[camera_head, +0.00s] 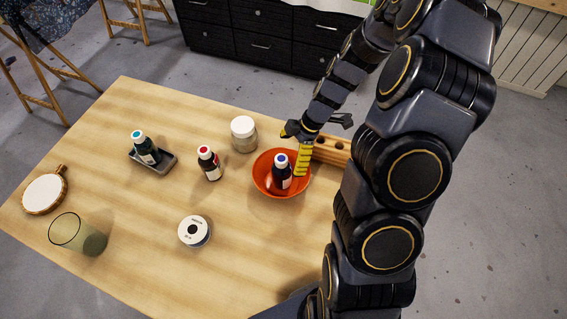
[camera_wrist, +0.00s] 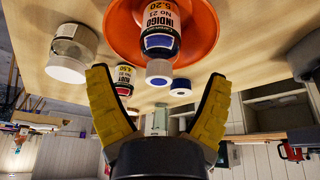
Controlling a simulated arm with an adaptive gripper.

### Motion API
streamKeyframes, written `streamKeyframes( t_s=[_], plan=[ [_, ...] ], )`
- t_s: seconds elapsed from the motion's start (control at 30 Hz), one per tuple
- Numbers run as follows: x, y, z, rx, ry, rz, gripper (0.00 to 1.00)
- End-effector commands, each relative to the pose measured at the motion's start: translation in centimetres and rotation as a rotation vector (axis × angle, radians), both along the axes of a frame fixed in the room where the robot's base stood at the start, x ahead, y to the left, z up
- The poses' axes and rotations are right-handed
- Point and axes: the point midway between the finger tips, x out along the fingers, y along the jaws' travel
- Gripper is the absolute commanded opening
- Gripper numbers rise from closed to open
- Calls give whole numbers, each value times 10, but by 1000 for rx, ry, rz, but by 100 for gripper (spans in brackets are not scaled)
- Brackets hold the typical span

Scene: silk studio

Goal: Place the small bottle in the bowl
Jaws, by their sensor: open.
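A small dark bottle (camera_head: 282,172) with a blue-topped white cap stands upright in the orange bowl (camera_head: 262,189). In the wrist view, this bottle (camera_wrist: 160,30) shows an "INDIGO No 21" label, with the orange bowl (camera_wrist: 205,40) around it. My gripper (camera_head: 296,153) is at the bowl's right rear side, close to the bottle. Its yellow fingers are spread apart in the wrist view (camera_wrist: 157,82), with the bottle's cap seen between their tips and clear of both. Nothing is held. One finger hides part of the bowl's right rim in the head view.
A red-capped bottle (camera_head: 209,163), a white-lidded jar (camera_head: 243,136) and a white round tin (camera_head: 194,231) stand left of the bowl. A teal-capped bottle (camera_head: 145,147) stands on a grey tray (camera_head: 166,165). A wooden block with holes (camera_head: 333,150) lies behind my gripper. A glass (camera_head: 78,236) is far left.

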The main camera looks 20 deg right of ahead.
Motion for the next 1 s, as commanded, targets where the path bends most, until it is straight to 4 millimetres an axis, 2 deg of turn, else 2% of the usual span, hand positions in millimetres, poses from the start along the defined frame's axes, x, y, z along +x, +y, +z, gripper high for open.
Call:
streamKeyframes(
  t_s=[0.1,0.37,0.47,0.57,0.67,0.8,1.0],
  plan=[
    [0,-10,24,-4,-7,-2,81],
    [-4,-20,52,0,1,-3,81],
    [-6,-11,64,-5,25,-29,81],
    [-16,10,87,-21,87,-104,81],
    [-39,39,116,-63,183,-235,81],
    [-84,70,152,-157,309,-486,81],
    [-155,88,184,-302,417,-917,81]
  ],
)
